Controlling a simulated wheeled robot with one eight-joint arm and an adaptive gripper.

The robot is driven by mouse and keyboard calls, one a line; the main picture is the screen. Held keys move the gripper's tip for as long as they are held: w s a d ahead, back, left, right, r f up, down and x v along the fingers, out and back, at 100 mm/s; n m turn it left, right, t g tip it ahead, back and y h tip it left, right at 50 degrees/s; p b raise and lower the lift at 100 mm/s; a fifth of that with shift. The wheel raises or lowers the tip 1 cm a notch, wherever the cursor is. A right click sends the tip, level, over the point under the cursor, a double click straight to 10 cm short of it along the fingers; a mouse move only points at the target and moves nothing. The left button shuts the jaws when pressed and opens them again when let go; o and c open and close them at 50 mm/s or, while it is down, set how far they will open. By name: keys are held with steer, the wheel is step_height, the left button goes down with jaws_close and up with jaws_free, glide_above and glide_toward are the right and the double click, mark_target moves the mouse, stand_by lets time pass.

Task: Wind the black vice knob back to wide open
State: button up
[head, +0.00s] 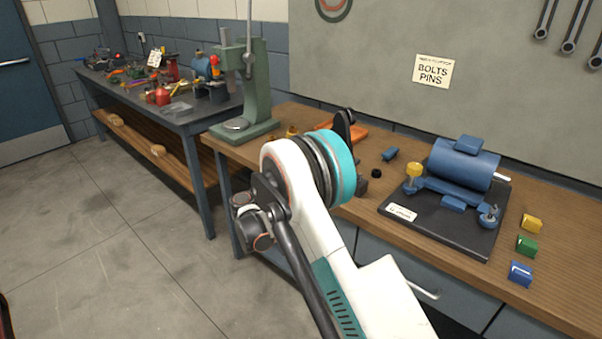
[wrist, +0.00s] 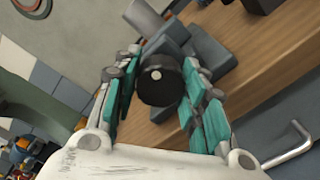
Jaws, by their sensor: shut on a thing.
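The black vice knob (wrist: 160,80) is in the middle of the wrist view, its round end with a pale centre spot facing the camera. My gripper (wrist: 160,88) has its two teal-padded fingers on either side of the knob and is shut on it. Behind the knob is the blue-grey vice body (wrist: 208,60), on the wooden bench. In the head view my arm covers most of the vice and I cannot make out the knob or my fingers. How far apart the vice jaws are cannot be told.
On the bench, right of my arm, a blue motor-like casing (head: 463,165) sits on a black base plate (head: 462,236). Yellow (head: 532,223), green (head: 526,246) and blue (head: 520,273) blocks lie beyond it. A green press (head: 252,90) stands at the bench's left end. A drawer handle (wrist: 290,147) juts out below the edge.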

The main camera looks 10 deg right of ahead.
steer(key=n, duration=0.5)
steer(key=shift+n, duration=0.3)
stand_by(0.4)
steer(key=o, duration=1.1)
steer(key=v, duration=1.2)
